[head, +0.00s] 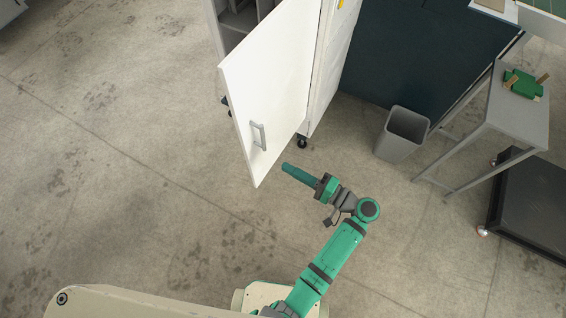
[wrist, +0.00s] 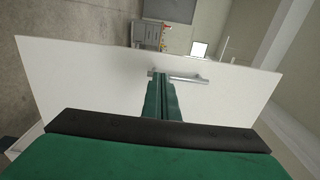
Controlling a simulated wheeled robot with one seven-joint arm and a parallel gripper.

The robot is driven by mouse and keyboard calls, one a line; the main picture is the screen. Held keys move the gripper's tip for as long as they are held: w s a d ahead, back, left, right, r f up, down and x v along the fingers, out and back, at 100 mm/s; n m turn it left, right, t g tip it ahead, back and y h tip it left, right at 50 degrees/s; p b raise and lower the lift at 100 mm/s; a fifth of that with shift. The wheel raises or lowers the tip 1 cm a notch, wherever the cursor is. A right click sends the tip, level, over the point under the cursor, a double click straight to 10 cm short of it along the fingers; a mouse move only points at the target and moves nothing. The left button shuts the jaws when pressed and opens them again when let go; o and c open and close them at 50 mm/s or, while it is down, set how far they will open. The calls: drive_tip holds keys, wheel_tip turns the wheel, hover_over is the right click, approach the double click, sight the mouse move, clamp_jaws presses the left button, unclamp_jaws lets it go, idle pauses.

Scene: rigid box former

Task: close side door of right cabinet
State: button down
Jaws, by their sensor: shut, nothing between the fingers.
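The white side door (head: 270,85) of the cabinet (head: 325,60) stands swung open in the head view, with a grey bar handle (head: 258,136) near its lower free edge. Inside the cabinet, grey shelves show behind the door. My gripper (head: 285,167) is just right of the door's lower corner, fingers together and pointing left. In the wrist view the door (wrist: 90,85) fills the middle, and the shut fingers (wrist: 162,80) overlap the left end of the handle (wrist: 188,79). I cannot tell whether they touch the door.
A grey waste bin (head: 402,135) stands right of the cabinet. A grey table (head: 515,105) with a green object (head: 523,84) and a low black platform (head: 530,205) are farther right. The concrete floor left of the door is clear.

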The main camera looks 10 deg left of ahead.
sight(249, 147)
drive_tip(key=x, duration=1.2)
drive_tip(key=shift+a, duration=0.15)
